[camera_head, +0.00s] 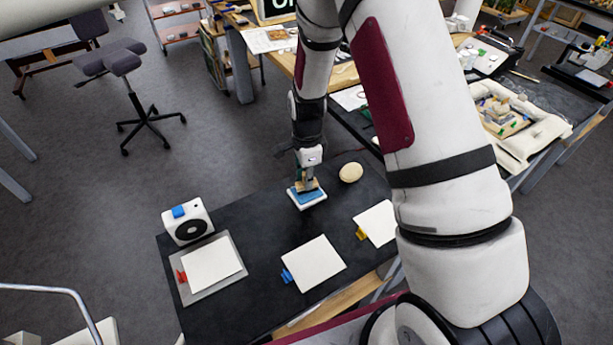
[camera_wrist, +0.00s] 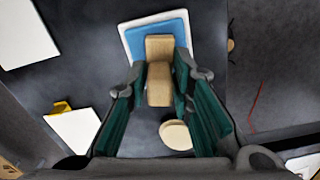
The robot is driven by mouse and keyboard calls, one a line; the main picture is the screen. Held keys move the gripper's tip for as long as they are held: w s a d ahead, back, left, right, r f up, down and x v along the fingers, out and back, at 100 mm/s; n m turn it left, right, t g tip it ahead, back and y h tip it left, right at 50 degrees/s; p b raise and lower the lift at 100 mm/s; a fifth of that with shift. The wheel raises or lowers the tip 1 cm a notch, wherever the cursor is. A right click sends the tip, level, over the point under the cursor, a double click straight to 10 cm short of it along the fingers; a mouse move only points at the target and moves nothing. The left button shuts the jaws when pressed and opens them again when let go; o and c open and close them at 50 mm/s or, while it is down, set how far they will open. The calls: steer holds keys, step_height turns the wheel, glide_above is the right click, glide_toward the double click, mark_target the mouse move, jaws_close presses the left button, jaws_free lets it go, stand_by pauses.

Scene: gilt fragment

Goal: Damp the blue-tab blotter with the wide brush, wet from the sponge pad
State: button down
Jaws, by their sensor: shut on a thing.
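My gripper (camera_head: 308,172) points down at the far part of the black table and is shut on the wide brush (camera_head: 307,186), a tan wooden block. In the wrist view the brush (camera_wrist: 159,72) sits between the green-padded fingers (camera_wrist: 160,90). It is over the sponge pad (camera_head: 307,198), a blue pad on a white base, also seen in the wrist view (camera_wrist: 193,30). The bristles are hidden, so I cannot tell whether they touch the pad. The blue-tab blotter (camera_head: 315,263) lies flat, a white sheet with a blue tab (camera_head: 287,276) at its left.
A red-tab blotter (camera_head: 212,266) lies on a grey board at left, below a white box (camera_head: 188,222) with a black dial. A yellow-tab blotter (camera_head: 380,222) lies at right. A cream oval object (camera_head: 351,172) is right of the pad. Bare black tabletop lies between pad and blotters.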

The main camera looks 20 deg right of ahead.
steer(key=shift+f, duration=0.5)
stand_by(1.2)
steer(key=shift+r+p, duration=0.75)
steer(key=shift+r, duration=2.8)
steer(key=w+r+n+b, duration=0.1)
steer(key=w+n, duration=0.7)
steer(key=n, duration=1)
steer(key=shift+r+b, duration=0.3)
steer(key=shift+b, duration=0.45)
